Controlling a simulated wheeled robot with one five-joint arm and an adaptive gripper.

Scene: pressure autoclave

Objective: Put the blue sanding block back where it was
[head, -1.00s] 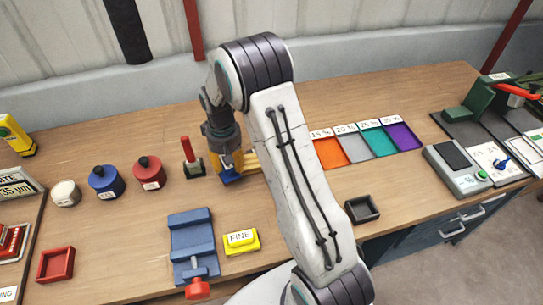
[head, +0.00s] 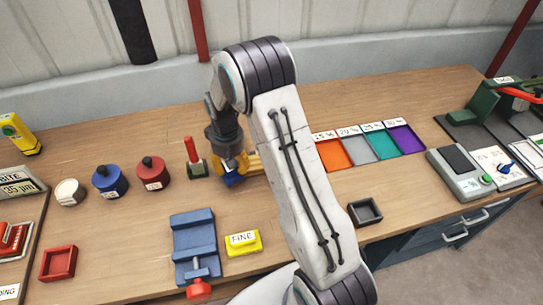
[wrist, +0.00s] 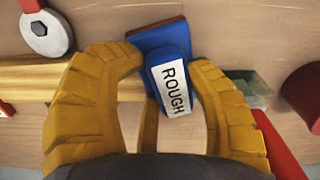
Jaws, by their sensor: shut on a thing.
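The blue sanding block (wrist: 163,38) shows in the wrist view with a white label reading ROUGH on its grip. My gripper (wrist: 172,72) has its yellow fingers closed on either side of that grip. In the head view the block (head: 233,181) is a small blue patch under my gripper (head: 236,166), partly hidden by the fingers. It is at or just above the bench, left of my forearm; I cannot tell if it touches the wood.
A yellowish bar (wrist: 25,80) runs beside the block. A red-handled tool (head: 193,158) stands close left. Nearer are a blue vise (head: 194,240) and yellow FINE block (head: 243,242). Red (head: 152,173) and blue jars (head: 109,181) stand left, coloured trays (head: 360,148) right.

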